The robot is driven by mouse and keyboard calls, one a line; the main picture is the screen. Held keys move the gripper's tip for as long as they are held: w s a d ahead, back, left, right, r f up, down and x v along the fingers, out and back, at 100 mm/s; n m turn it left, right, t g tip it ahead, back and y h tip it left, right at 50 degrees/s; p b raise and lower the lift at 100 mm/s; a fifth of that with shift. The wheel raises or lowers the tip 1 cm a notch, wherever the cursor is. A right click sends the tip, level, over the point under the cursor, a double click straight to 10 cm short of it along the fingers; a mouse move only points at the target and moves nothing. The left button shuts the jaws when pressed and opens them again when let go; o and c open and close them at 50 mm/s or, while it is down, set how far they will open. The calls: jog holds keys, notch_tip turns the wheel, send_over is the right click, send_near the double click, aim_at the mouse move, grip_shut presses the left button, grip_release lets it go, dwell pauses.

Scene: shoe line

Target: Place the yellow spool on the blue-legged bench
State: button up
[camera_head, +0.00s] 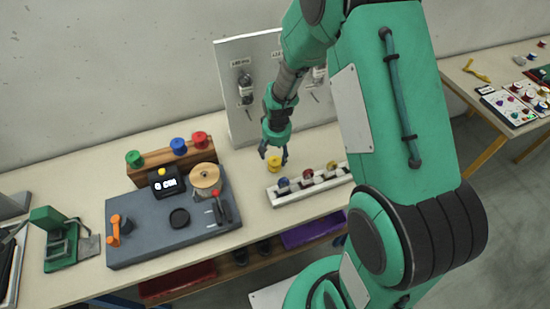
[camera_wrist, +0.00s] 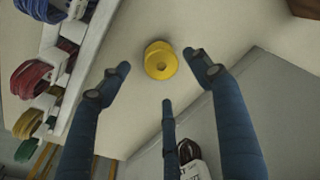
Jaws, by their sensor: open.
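The yellow spool (camera_head: 274,162) stands on the pale bench top (camera_head: 85,180), just behind the white slotted rack. A dark blue leg shows under this bench at the lower left. My gripper (camera_head: 273,153) is open, pointing down over the spool. In the wrist view, the yellow spool (camera_wrist: 160,60) lies just beyond and between the spread fingertips of my gripper (camera_wrist: 157,72), with gaps on both sides. I see no clear contact. The other bench (camera_head: 490,85), at the right, has yellow legs.
The white rack (camera_head: 275,198) of coloured spools is close in front of the gripper. A grey winding station (camera_head: 150,238) and a wooden spool holder (camera_head: 150,158) stand to the left. An upright grey panel (camera_head: 228,70) is behind. Bare bench top lies around the spool.

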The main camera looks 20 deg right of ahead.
jog(key=shift+s+r, duration=0.15)
jog(key=shift+r, duration=1.3)
jog(key=shift+s+r, duration=0.15)
jog(key=shift+r, duration=1.25)
notch_tip(320, 180, up, 14)
jog(key=t, duration=0.1)
send_over(276, 164)
jog(key=s+a, duration=0.1)
jog(key=s, duration=0.2)
jog(key=s+a+r+n+t, duration=0.1)
jog(key=s+r, duration=0.5)
jog(key=r, duration=0.4)
jog(key=s+a+r+t, duration=0.1)
jog(key=s+r, duration=0.4)
jog(key=s, duration=0.4)
jog(key=s+a+r+n+t, duration=0.1)
jog(key=s+r, duration=0.5)
jog(key=s, duration=0.3)
jog(key=shift+s+r, duration=0.2)
jog(key=shift+s, duration=0.15)
